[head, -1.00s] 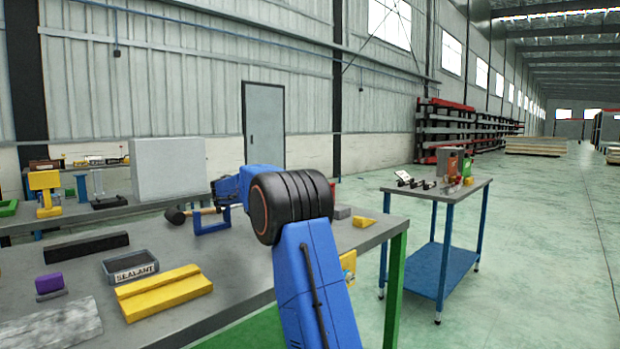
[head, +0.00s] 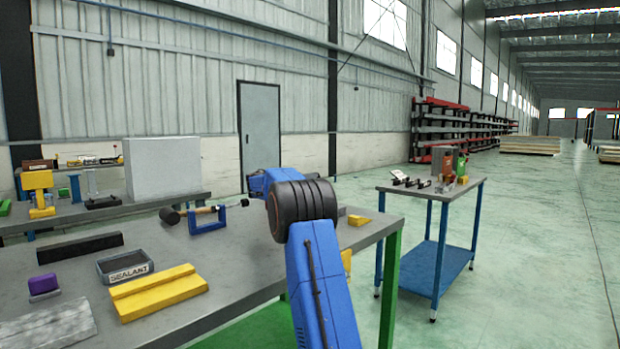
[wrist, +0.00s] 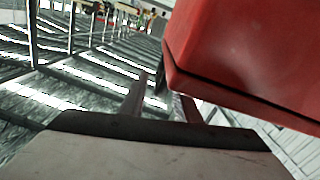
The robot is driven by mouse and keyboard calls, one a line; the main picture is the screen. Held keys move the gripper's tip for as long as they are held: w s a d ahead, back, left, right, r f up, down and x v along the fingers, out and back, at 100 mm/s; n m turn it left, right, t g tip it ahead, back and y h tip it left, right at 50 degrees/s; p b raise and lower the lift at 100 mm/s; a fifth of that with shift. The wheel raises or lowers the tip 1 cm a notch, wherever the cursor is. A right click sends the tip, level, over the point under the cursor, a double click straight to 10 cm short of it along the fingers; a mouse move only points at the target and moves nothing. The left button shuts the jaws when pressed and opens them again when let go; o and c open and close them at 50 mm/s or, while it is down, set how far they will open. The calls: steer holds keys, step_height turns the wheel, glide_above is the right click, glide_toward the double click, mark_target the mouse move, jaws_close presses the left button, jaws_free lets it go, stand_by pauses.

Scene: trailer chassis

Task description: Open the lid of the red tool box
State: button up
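The red tool box (wrist: 250,50) fills the upper right of the wrist view, close to the camera. A dark seam runs along its side near the lower edge, and no open gap shows there. My gripper (wrist: 160,88) shows in the wrist view with its two fingers apart and floor visible between them. The right finger is just below the box's near corner; I cannot tell if it touches. In the head view my blue arm hides the gripper, and I cannot make out the tool box.
A grey workbench (head: 235,255) holds a sealant bin (head: 125,267), a yellow block (head: 160,292), a mallet (head: 180,215) and a blue frame (head: 208,222). A blue-legged cart (head: 455,192) with small items stands to the right. Green floor (head: 535,240) beyond it is clear.

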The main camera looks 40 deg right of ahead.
steer(key=shift+d, duration=0.85)
jaws_close()
